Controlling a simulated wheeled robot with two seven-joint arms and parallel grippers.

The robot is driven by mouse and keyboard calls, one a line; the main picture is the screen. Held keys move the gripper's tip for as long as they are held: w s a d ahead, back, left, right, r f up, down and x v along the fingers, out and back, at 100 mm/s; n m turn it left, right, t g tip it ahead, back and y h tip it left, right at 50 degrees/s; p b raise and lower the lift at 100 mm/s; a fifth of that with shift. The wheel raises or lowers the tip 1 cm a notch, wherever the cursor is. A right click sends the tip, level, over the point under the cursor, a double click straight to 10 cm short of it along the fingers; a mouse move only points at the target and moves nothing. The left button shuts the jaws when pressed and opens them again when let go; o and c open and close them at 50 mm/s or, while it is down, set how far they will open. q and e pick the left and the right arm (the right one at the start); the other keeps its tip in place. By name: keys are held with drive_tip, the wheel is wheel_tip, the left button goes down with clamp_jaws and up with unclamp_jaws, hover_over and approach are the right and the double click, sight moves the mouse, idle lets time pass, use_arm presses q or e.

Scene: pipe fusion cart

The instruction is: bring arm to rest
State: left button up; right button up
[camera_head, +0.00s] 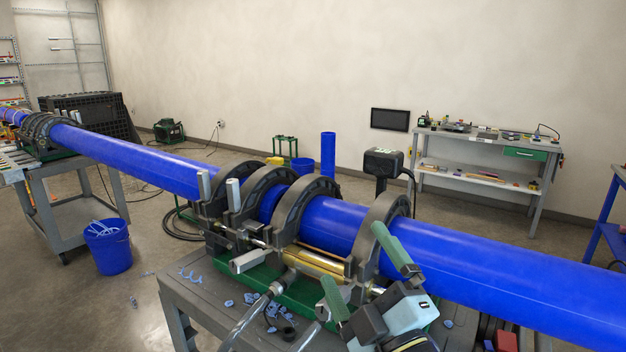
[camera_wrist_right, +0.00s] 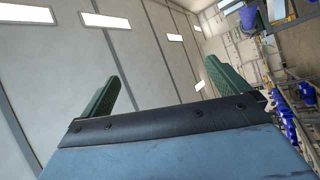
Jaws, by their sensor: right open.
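My right gripper (camera_head: 362,272) is at the lower right of the head view, in front of the pipe fusion machine. Its two green fingers are spread apart with nothing between them. In the right wrist view the open green fingers (camera_wrist_right: 160,95) point toward the ceiling and wall, with empty space between them. The long blue pipe (camera_head: 480,255) runs behind the gripper through the dark clamp rings (camera_head: 300,200). I cannot tell whether the upper finger touches the pipe or the nearest ring. My left gripper does not show.
The clamps stand on a grey cart (camera_head: 185,300) strewn with blue shavings (camera_head: 255,300). A blue bucket (camera_head: 107,245) stands on the floor at left. A workbench (camera_head: 490,150) stands at the back right wall. A black box on a post (camera_head: 382,163) stands behind the pipe. Open floor lies between.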

drive_tip(key=s+d+f+m+g+h, duration=0.25)
drive_tip(key=d+f+m+h, duration=0.2)
drive_tip(key=f, duration=0.45)
drive_tip(key=s+d+f+m+g+h, duration=0.1)
drive_tip(key=d+f+m+g+h, duration=0.25)
drive_tip(key=d+f+m, duration=0.4)
drive_tip(key=s+d+f+m+g, duration=0.2)
drive_tip(key=s+f+g, duration=0.4)
drive_tip(key=s+f, duration=0.3)
drive_tip(key=s+d+f+m+g, duration=0.15)
drive_tip(key=s+f+g, duration=0.4)
drive_tip(key=s, duration=0.55)
wheel_tip(320, 180, down, 25)
drive_tip(key=s, duration=0.1)
drive_tip(key=s+d+f+g, duration=0.2)
drive_tip(key=s+d+f, duration=0.1)
drive_tip(key=s+f, duration=1.2)
drive_tip(key=shift+s+d+f+h, duration=0.2)
drive_tip(key=shift+s+h, duration=0.2)
drive_tip(key=shift+s, duration=0.5)
